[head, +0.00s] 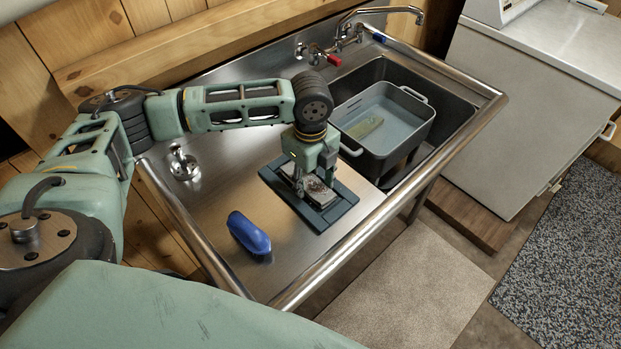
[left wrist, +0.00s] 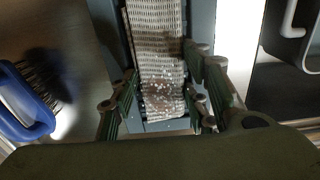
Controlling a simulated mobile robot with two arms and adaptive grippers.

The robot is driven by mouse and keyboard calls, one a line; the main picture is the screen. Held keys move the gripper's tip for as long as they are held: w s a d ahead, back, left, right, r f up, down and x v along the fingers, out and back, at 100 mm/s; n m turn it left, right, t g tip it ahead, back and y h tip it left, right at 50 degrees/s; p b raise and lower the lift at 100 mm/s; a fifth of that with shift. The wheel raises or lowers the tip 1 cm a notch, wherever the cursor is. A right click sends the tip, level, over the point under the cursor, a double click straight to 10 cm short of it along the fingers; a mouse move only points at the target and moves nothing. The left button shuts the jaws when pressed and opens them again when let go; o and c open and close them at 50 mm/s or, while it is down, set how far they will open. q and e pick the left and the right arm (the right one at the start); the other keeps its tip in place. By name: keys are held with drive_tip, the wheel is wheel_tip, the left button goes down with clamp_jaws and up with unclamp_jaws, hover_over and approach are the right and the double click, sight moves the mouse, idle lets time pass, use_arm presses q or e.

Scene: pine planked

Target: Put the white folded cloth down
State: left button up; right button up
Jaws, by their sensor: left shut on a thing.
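The white folded cloth (head: 318,189) is a woven strip with brown stains, seen at the flat dark blue-grey tray (head: 322,218) on the steel drainboard. In the left wrist view the cloth (left wrist: 155,45) runs lengthwise between the fingers, over the tray (left wrist: 113,50). My left gripper (head: 312,186) points down from above and is shut on the cloth; in the left wrist view the gripper (left wrist: 162,92) has fingers on both sides of it. I cannot tell whether the cloth touches the tray. My right gripper is not in view.
A blue brush (head: 248,233) with dark bristles lies left of the tray. A grey basin (head: 385,150) of water with a greenish block (head: 365,128) stands in the sink at right. A metal fitting (head: 183,164) stands at the board's left. The tap (head: 385,12) is behind.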

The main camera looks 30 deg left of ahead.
sight(311, 182)
use_arm(q)
drive_tip(key=shift+s+d+f, duration=0.15)
drive_tip(key=shift+s+f, duration=0.3)
drive_tip(key=shift+f, duration=0.3)
drive_tip(key=o, duration=0.9)
drive_tip(key=shift+c, duration=0.2)
drive_tip(key=o, duration=0.3)
drive_tip(key=shift+w+f, duration=0.15)
drive_tip(key=shift+f, duration=0.05)
drive_tip(key=shift+w, duration=0.15)
drive_tip(key=shift+r, duration=0.1)
drive_tip(key=shift+r, duration=0.2)
wheel_tip(311, 182, up, 13)
drive_tip(key=shift+w+r+b, duration=0.1)
drive_tip(key=shift+w+b, duration=0.05)
drive_tip(key=shift+b, duration=0.6)
